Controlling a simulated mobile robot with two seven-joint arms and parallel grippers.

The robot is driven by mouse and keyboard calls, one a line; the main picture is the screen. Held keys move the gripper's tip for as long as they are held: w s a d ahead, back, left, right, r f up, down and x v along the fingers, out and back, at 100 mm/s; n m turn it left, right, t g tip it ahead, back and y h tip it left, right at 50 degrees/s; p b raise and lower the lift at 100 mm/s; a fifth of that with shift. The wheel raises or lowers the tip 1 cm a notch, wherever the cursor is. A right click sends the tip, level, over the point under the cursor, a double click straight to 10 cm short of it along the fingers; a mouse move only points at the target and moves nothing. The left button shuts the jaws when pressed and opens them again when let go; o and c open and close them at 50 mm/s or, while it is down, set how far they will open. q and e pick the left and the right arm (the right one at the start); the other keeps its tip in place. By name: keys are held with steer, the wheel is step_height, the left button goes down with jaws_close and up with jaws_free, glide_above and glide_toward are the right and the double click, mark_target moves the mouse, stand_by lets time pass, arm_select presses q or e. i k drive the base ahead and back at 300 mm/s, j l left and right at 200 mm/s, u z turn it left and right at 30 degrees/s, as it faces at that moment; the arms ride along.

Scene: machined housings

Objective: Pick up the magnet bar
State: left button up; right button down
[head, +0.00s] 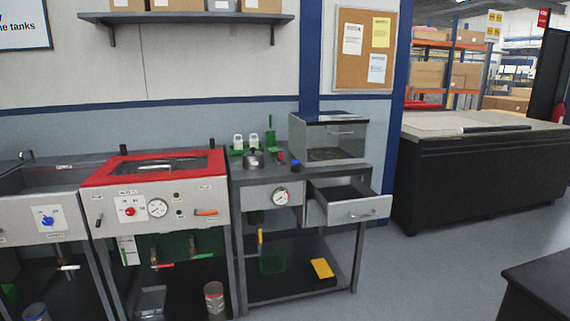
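A long dark bar (497,128) with a pale end lies flat on top of the black bench (480,165) at the right, near its front edge. It looks like the magnet bar, but it is too small to be certain. Nothing visible covers it. Neither of my grippers shows in the head view.
A grey workstation (300,177) with an open drawer (348,208) stands left of the bench. A red-framed tank (155,168) and another tank (40,190) stand further left. A dark tabletop corner (540,285) is at lower right. Floor (430,270) before the bench is clear.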

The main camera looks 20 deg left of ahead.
mark_target(280, 159)
steer(key=i+j, duration=0.1)
steer(key=i, duration=0.5)
steer(key=i+j, duration=0.1)
steer(key=i, duration=0.5)
